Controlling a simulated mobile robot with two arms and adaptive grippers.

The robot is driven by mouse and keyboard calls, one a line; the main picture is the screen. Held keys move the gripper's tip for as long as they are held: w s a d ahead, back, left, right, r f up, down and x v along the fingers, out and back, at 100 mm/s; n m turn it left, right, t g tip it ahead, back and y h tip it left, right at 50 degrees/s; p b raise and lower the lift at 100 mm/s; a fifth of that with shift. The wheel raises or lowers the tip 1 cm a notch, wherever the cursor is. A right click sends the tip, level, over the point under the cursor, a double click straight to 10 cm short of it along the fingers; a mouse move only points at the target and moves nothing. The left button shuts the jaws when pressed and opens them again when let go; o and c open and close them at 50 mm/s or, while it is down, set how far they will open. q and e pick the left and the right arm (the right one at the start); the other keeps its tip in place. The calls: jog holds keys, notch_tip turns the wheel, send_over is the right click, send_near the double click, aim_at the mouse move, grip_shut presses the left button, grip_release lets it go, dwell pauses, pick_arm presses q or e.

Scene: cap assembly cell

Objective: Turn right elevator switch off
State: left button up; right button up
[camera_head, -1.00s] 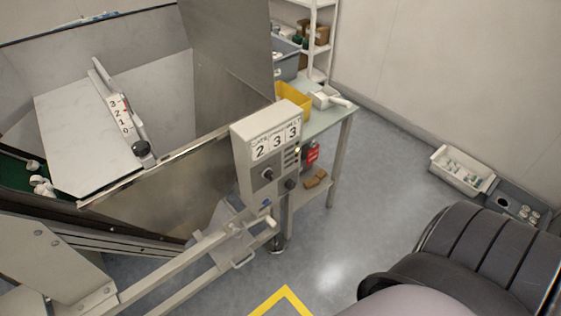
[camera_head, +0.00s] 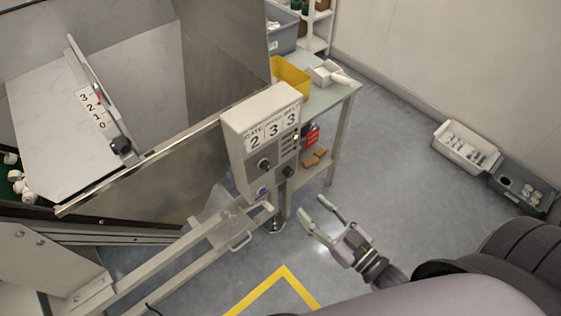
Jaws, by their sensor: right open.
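A beige control box (camera_head: 262,140) stands at the edge of the metal hopper. Its face carries number plates reading 2, 3, 3, a dark knob (camera_head: 264,165) at lower left, another dark knob (camera_head: 288,172) at lower right and a blue button (camera_head: 262,190) below. Which one is the right elevator switch is not labelled legibly. My right gripper (camera_head: 311,211) is open and empty, below and to the right of the box, apart from it, its fingers pointing up and left. My left gripper is not in view.
The metal hopper (camera_head: 150,165) fills the left. A green-topped table (camera_head: 325,98) with a yellow bin (camera_head: 290,78) stands behind the box. Bins (camera_head: 465,146) lie on the floor at right. Open floor lies between, with a yellow line (camera_head: 285,270).

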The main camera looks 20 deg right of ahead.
send_near(268, 165)
jog(key=p+x, duration=0.2)
jog(key=x, duration=0.5)
jog(key=shift+w+a, duration=0.1)
jog(key=shift+w, duration=0.3)
jog(key=shift+w+a, duration=0.15)
jog(key=shift+w, duration=0.35)
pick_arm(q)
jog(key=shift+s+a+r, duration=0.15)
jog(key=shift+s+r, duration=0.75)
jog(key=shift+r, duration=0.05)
pick_arm(e)
jog(key=shift+c, duration=0.4)
grip_shut()
